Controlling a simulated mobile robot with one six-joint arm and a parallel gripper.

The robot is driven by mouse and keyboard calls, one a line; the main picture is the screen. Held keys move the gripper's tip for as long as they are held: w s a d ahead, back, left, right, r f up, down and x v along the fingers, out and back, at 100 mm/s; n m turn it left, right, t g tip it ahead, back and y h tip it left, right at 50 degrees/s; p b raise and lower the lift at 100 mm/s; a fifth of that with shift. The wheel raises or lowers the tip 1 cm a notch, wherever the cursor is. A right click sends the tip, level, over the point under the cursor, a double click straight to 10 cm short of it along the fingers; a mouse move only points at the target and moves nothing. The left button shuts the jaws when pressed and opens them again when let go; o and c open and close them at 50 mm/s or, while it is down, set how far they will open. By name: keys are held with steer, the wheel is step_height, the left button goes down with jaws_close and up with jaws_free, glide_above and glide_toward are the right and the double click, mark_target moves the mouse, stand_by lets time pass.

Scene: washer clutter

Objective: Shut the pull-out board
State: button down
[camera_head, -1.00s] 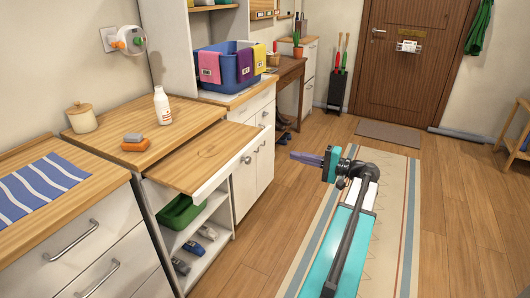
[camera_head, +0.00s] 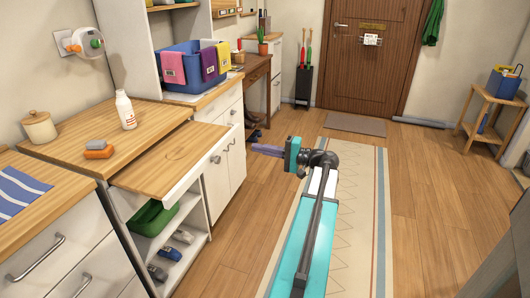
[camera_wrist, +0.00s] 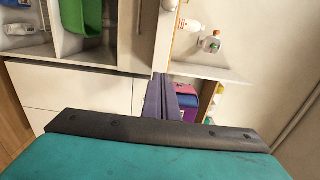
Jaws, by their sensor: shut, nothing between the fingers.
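The pull-out board (camera_head: 160,172) is a light wooden slab with a white front edge. It sticks out from under the wooden countertop (camera_head: 75,140) over an open shelf bay. My gripper (camera_head: 256,149) has purple fingers, shut and empty. In the head view it is in the air to the right of the board's front edge, apart from it and pointing left toward the cabinets. In the wrist view the shut fingers (camera_wrist: 163,90) show at the middle. The board is hard to make out there.
A green bin (camera_head: 153,217) and several shoes sit in the bay below the board. A white bottle (camera_head: 126,110) and an orange-grey sponge (camera_head: 98,150) stand on the counter. A blue basket (camera_head: 180,68) is behind. Floor and rug (camera_head: 350,200) to the right are clear.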

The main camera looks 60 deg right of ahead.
mark_target(227, 142)
steer(key=x, duration=1)
steer(key=shift+d, duration=0.1)
steer(key=shift+s, duration=0.1)
